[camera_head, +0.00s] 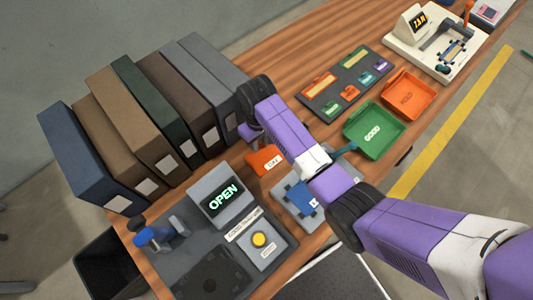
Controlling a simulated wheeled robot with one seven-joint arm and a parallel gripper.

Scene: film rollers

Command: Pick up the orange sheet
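A flat orange piece with a white label (265,160) lies on the wooden table, left of my arm's forearm. It looks like the orange sheet, though its right side is close to or partly behind my arm. My purple and white arm reaches in from the lower right and bends at a dark joint above the orange piece. A short purple part of my arm hangs just above and left of it. My gripper's fingers cannot be made out, so contact with the orange piece cannot be told.
Several upright binders (145,120) stand at the left. A grey machine with an OPEN display (222,198) sits in front. A blue-grey plate (296,200) lies partly under my arm.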

